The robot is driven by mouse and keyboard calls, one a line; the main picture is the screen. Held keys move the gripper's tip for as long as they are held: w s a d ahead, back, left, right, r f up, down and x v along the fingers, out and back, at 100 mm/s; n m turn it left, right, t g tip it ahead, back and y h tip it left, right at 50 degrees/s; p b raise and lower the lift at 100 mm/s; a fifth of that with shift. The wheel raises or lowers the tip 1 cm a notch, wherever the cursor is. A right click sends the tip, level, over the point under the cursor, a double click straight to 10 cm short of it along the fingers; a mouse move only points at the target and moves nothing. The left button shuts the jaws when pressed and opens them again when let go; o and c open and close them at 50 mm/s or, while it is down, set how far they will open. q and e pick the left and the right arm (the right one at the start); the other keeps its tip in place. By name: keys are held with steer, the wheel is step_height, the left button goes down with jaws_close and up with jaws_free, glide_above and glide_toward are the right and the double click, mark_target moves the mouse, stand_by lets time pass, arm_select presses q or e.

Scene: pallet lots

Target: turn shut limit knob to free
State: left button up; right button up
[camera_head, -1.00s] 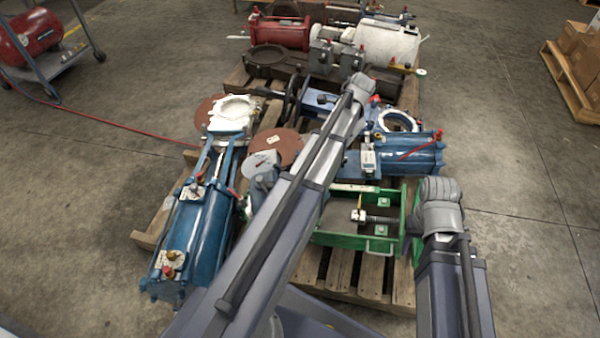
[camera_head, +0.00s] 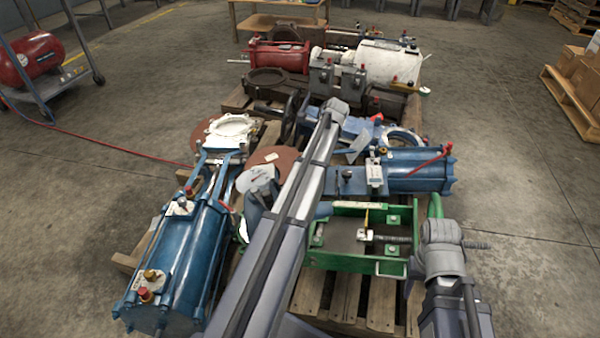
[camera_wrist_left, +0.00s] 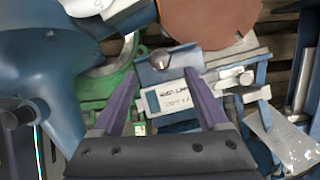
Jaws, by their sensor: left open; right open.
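In the left wrist view a small grey pointed knob (camera_wrist_left: 160,61) sits on a grey-blue plate, between and just beyond my left fingertips. Below it, between the fingers, is a white label (camera_wrist_left: 175,101) with upside-down dark lettering, seemingly "SHUT LIMIT". The knob's setting is too small to read. My left gripper (camera_wrist_left: 161,76) is open and empty, with a purple finger on either side. In the head view my left arm hides this area. My right gripper (camera_head: 440,242) is at the lower right beside the green frame, with its fingers mostly hidden; it holds nothing visible.
Wooden pallets hold a blue actuator (camera_head: 178,255) at left, another blue cylinder (camera_head: 415,172) at right, and a green frame (camera_head: 350,262) with a threaded rod. A brown disc (camera_wrist_left: 208,20) lies close above the left fingers. Open floor (camera_head: 530,240) lies to the right.

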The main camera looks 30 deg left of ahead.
arm_select(q)
steer(key=b+x, duration=0.6)
steer(key=x, duration=0.1)
steer(key=shift+c, duration=0.4)
jaws_close()
